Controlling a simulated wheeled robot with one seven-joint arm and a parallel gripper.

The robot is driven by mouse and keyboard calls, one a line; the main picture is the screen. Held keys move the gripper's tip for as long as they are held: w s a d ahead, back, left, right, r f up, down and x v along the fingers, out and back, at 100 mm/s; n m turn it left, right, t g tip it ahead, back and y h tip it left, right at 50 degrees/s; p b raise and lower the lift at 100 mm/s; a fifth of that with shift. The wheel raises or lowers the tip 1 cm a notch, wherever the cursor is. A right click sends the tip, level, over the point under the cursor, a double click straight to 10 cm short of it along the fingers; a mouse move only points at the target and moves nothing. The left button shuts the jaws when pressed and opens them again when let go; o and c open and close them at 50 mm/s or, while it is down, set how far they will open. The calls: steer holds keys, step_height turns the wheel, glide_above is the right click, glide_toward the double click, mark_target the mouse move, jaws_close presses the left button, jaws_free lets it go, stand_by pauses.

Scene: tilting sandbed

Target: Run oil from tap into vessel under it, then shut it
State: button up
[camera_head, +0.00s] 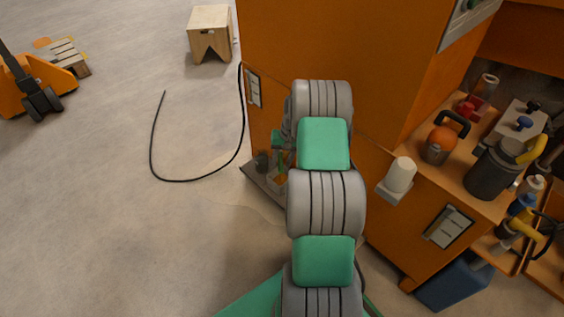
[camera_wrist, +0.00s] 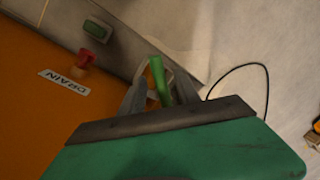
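In the wrist view a slim green lever (camera_wrist: 158,78) stands between the two grey fingers of my gripper (camera_wrist: 160,72). The fingers lie close on both sides of it; I cannot tell whether they press on it. A red knob (camera_wrist: 83,60) sits on the orange cabinet beside a white "DRAIN" label (camera_wrist: 65,82). In the head view my arm hides my gripper and most of the tap area low on the cabinet's left side. A small dark container (camera_head: 262,161) stands there beside a grey ledge (camera_head: 262,189). No oil flow is visible, and I cannot see into any vessel.
The orange cabinet (camera_head: 330,45) rises close beside my arm. A cup-like white item (camera_head: 400,175) sticks out from its front. A bench (camera_head: 465,195) with cans stands at right. A black cable (camera_head: 185,181) lies on the floor; the floor at left is mostly free.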

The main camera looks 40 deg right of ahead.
steer(key=shift+r, duration=0.1)
steer(key=shift+c, duration=0.5)
jaws_close()
stand_by(0.8)
